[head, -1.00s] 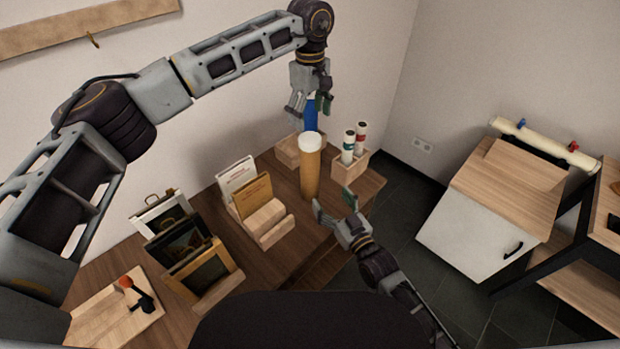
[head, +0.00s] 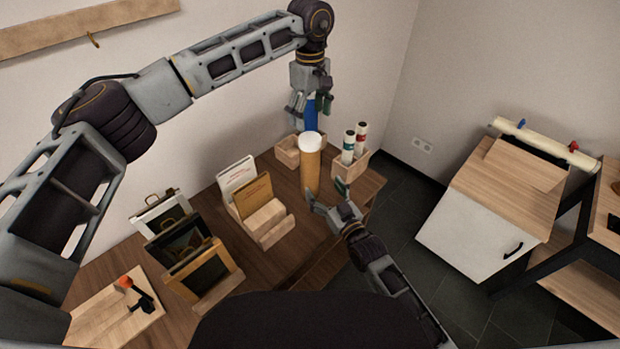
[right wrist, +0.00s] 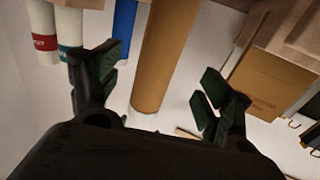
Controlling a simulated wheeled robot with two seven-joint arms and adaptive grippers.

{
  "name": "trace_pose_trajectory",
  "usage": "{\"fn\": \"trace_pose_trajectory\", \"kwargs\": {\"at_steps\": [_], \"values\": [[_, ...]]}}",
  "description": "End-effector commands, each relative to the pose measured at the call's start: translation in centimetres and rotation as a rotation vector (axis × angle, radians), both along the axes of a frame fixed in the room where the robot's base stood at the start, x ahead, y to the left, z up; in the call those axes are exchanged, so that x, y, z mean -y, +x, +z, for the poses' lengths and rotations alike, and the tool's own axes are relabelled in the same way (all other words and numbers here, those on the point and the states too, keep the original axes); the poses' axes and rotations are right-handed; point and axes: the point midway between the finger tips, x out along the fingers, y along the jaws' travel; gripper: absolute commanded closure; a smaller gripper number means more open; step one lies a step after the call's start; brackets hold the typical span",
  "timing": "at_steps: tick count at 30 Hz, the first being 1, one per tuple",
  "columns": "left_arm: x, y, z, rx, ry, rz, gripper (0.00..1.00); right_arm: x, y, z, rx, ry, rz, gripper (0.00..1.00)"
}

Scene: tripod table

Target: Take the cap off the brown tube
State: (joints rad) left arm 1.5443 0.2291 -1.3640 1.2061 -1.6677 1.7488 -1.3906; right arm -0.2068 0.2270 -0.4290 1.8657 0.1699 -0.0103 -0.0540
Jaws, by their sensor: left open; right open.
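The brown tube (head: 310,172) stands upright on the wooden table, with a white cap (head: 310,142) on its top end. In the right wrist view the brown tube (right wrist: 166,55) appears between my fingers. My right gripper (head: 325,190) is open at the tube's lower part, with its fingers (right wrist: 158,82) to either side in the picture; I cannot tell whether they touch it. My left gripper (head: 311,104) is open and shows above the cap in the picture, fingers pointing down, overlapping a blue tube (head: 311,118) behind.
A wooden box (head: 287,152) stands behind the brown tube. A wooden holder (head: 349,170) with two white tubes (head: 354,145) is at its right.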

Motion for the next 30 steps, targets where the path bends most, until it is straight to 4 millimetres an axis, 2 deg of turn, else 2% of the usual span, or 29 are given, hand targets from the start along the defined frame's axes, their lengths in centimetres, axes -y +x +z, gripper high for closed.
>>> {"fn": "trace_pose_trajectory", "kwargs": {"at_steps": [30], "values": [[0.0,0.0,0.0,0.000,0.000,0.000,0.25,-3.9,7.7,0.0,0.000,-0.001,0.000,0.21]]}}
